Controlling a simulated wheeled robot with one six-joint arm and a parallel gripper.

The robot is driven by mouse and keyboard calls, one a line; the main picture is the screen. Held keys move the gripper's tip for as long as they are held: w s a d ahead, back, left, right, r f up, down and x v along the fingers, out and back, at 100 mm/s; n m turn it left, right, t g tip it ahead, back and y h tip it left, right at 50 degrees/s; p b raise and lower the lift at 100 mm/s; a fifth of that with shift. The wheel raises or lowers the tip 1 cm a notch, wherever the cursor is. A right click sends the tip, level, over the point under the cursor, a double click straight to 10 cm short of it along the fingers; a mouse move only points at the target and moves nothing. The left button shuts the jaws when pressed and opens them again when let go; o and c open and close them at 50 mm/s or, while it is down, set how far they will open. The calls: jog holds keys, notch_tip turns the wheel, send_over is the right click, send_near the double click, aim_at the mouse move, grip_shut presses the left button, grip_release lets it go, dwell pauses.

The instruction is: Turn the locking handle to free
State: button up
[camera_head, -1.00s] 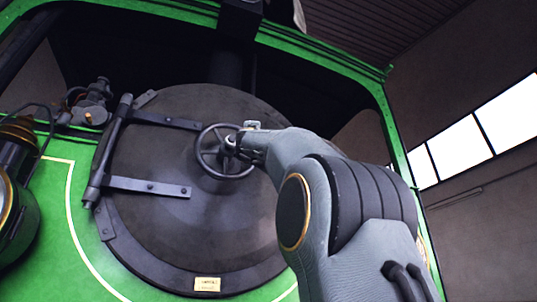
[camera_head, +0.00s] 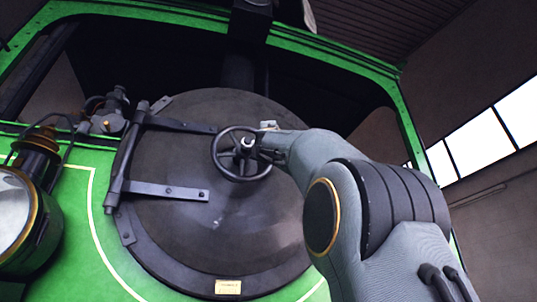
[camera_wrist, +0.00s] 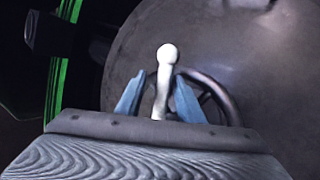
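The locking handle (camera_wrist: 165,80) is a pale lever with a round knob at its end, in the middle of the wrist view. In the head view its small light end (camera_head: 249,141) shows at the hub of a dark handwheel (camera_head: 218,168) on the round door. My gripper (camera_wrist: 158,95) has one blue finger on each side of the handle. The fingers are apart, and gaps show beside the lever, so I see no firm grip. The handle's lower end is hidden near my gripper body. In the head view my gripper (camera_head: 272,150) is small and its fingers are unclear.
The dark round door (camera_head: 240,225) has two hinge straps (camera_head: 155,188) at the left. The green front (camera_head: 75,245) carries a lamp (camera_head: 15,215) at far left. A fitting (camera_head: 107,115) sits at the upper left. Open space shows to the right.

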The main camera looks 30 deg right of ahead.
jog(key=b+v, duration=0.5)
jog(key=v, duration=0.2)
jog(key=shift+s+a+b, duration=0.15)
jog(key=shift+s+b, duration=0.15)
jog(key=shift+f, duration=0.1)
dwell(0.5)
